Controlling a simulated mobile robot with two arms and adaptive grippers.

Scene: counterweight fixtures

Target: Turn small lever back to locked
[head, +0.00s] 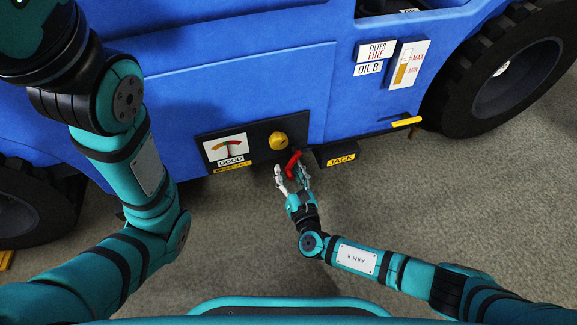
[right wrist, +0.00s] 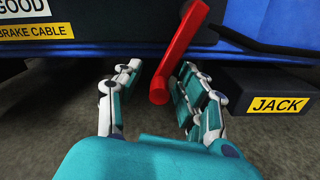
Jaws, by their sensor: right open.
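The small lever is red (head: 293,160) and sticks out below the dark panel on the side of the blue vehicle. In the right wrist view the lever (right wrist: 180,50) slants from upper right down to a rounded end between my fingers. My right gripper (head: 292,178) is open, with one finger on each side of the lever's lower end. In the right wrist view the right gripper's (right wrist: 155,95) right finger is close to the lever; I cannot tell whether they touch. The lever's mounting is not clear. My left gripper is out of view; only its arm shows.
The dark panel (head: 300,128) carries a gauge reading GOOD (head: 226,147) and a yellow knob (head: 278,141). A dark block labelled JACK (head: 341,160) is right of the lever. A yellow handle (head: 407,122) is farther right. Open floor (head: 220,255) lies in front.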

